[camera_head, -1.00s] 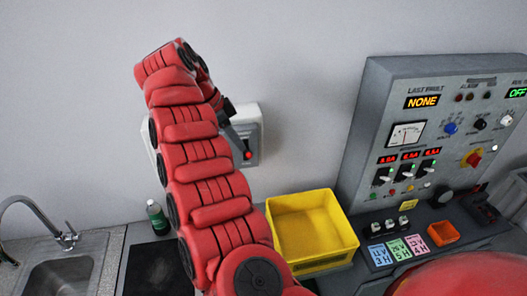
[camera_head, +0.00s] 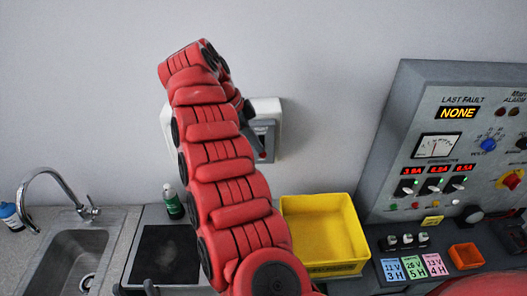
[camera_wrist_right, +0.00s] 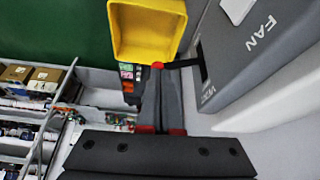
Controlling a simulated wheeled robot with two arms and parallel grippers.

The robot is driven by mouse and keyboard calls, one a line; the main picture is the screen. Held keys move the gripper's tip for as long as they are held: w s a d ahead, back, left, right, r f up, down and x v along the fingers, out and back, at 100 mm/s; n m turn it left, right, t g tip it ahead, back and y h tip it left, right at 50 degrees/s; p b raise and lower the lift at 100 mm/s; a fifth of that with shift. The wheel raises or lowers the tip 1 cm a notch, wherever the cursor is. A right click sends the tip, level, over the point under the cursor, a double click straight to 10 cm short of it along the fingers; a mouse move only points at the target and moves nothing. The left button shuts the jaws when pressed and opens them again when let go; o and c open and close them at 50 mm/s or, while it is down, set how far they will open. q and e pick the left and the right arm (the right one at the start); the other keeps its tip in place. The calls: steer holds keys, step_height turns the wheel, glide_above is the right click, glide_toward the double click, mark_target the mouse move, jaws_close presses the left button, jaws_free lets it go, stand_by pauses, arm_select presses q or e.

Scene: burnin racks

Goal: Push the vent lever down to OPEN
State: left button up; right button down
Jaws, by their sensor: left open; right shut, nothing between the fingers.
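The vent box (camera_head: 267,128) is a grey box on a white wall plate, partly behind my right arm in the head view. In the right wrist view the grey box (camera_wrist_right: 262,62) carries the words FAN and VENT. A dark lever (camera_wrist_right: 183,63) with a red knob (camera_wrist_right: 158,68) sticks out of its slot. My right gripper (camera_wrist_right: 161,85) is shut and empty, its fingertips close to the knob; I cannot tell whether they touch. My left gripper is not in view.
A yellow bin (camera_head: 325,269) stands on the counter below the box. A control panel (camera_head: 400,140) is to the right. A green bottle (camera_head: 173,205), a black plate (camera_head: 160,255) and a sink (camera_head: 70,255) are to the left. The wall above is clear.

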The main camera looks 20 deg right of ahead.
step_height(320, 180, down, 4)
steer(key=b, duration=0.3)
steer(key=shift+w+f, duration=0.1)
steer(key=shift+f, duration=0.15)
steer(key=shift+r, duration=0.1)
steer(key=a+p, duration=0.1)
steer(key=a+r+p, duration=0.1)
steer(key=a, duration=0.1)
steer(key=shift+w+d, duration=0.1)
